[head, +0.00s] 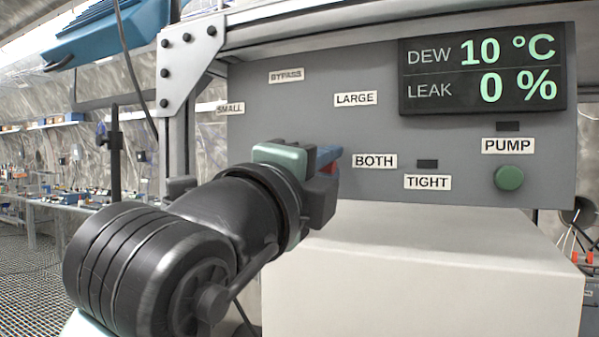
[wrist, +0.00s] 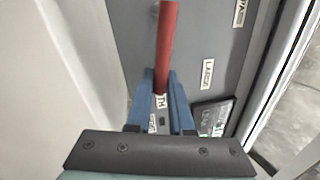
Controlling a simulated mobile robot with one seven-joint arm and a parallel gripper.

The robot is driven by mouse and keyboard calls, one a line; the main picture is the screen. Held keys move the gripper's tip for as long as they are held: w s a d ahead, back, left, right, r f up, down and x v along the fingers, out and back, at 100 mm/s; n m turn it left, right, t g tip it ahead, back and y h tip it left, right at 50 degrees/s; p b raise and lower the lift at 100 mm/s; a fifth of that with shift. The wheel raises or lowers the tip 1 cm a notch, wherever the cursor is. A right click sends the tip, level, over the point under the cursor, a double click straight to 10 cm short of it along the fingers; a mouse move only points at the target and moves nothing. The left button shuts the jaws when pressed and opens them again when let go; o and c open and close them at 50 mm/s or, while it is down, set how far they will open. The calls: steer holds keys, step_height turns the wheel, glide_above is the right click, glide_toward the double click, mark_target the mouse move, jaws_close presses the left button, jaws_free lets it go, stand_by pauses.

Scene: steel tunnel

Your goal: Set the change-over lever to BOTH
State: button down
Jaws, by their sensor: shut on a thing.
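The red change-over lever (wrist: 167,45) runs down the middle of the wrist view, with its lower end between the blue fingers of my gripper (wrist: 160,92). My gripper is shut on it. In the head view my gripper (head: 329,155) is at the grey panel (head: 300,110), just left of the BOTH label (head: 375,161). Only a little red shows there; my gripper hides most of the lever and its pivot. In the wrist view the lever's end lies over the BOTH label (wrist: 159,101), partly covering it. I cannot tell whether it is fully seated there.
Other labels read SMALL (head: 230,108), BYPASS (head: 286,75), LARGE (head: 355,98) and TIGHT (head: 427,182). A display (head: 483,70) shows DEW 10 °C and LEAK 0 %. A green PUMP button (head: 509,178) sits at right. A pale box-like block (head: 430,260) stands below the panel.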

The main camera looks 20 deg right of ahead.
stand_by(0.4)
steer(key=c, duration=0.8)
jaws_free()
steer(key=b+v, duration=0.2)
steer(key=v, duration=1.1)
steer(key=shift+b, duration=0.4)
steer(key=a+r+n+t+y+p, duration=0.2)
steer(key=r+n+t+y+p, duration=0.2)
steer(key=n, duration=0.6)
steer(key=s+a+r+n+t+y+p, duration=0.1)
steer(key=a+r+n+t+y+p, duration=0.2)
steer(key=n, duration=0.7)
steer(key=s+a+r+n+t+y+p, duration=0.1)
steer(key=a+r+n+t+y+p, duration=0.2)
steer(key=n, duration=0.6)
steer(key=shift+s+a+r+n+t+y+p, duration=0.15)
steer(key=shift+r+t+y+p, duration=0.2)
steer(key=shift+t+y, duration=0.35)
steer(key=shift+r+n+t+y+p, duration=0.1)
steer(key=shift+r+t+y+p, duration=0.3)
steer(key=shift+y, duration=0.5)
steer(key=shift+s+a+r+n+t+y+p, duration=0.1)
steer(key=shift+r+n+t+y+p, duration=0.1)
steer(key=shift+r+t+y, duration=0.45)
